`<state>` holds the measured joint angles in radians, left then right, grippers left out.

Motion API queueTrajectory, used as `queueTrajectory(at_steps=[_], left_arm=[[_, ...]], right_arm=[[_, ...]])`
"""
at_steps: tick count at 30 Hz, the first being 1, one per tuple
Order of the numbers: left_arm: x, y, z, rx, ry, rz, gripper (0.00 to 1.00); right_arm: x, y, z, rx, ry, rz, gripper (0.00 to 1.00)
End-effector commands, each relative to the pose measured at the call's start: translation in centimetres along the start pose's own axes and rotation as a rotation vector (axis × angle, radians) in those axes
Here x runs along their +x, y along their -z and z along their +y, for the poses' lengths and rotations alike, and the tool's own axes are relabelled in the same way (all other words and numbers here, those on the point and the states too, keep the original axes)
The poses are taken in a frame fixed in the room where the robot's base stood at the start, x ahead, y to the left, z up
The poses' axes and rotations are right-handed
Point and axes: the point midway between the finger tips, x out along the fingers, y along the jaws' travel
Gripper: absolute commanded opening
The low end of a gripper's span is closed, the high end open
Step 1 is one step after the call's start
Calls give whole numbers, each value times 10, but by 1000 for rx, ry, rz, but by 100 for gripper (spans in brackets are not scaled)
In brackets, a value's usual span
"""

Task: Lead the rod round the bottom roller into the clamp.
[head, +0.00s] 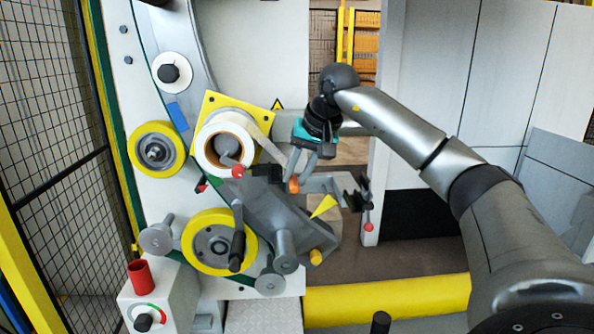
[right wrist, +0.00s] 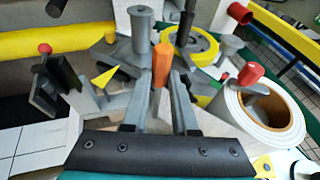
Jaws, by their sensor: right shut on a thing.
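An orange rod (right wrist: 162,64) stands between the fingertips of my right gripper (right wrist: 162,80) in the right wrist view. In the head view the end of the orange rod (head: 293,186) shows below my right gripper (head: 297,176), which is shut on it. The bottom roller (head: 219,241), a yellow-rimmed wheel, is at the lower left of the rod, apart from it; it also shows in the right wrist view (right wrist: 205,48). A black clamp-like jaw (head: 357,192) with a red ball knob stands to the right of the rod. My left gripper is not in view.
A white roll (head: 222,145) on a yellow plate is left of my right gripper. Another black piece (head: 265,173) with a red knob is close beside the rod. Grey spools (head: 284,243) and a yellow pointer (head: 324,206) stand below. A yellow rail (head: 390,297) crosses the front.

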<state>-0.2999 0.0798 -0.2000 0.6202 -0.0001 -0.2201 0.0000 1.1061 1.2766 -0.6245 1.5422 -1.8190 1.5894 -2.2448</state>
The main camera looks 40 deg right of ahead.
Motion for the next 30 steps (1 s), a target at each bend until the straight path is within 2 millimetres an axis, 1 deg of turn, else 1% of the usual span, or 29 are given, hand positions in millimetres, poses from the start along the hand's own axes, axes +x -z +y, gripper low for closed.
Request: queueTrajectory(at_steps=[1,21,24,30], left_arm=[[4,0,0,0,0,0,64],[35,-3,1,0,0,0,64],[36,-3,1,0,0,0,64],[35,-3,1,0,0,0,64]], right_arm=[[5,-2,2,0,0,1,0],[46,-18,16,0,1,1,0],[49,-19,17,0,1,1,0],[48,-18,17,0,1,2,0]])
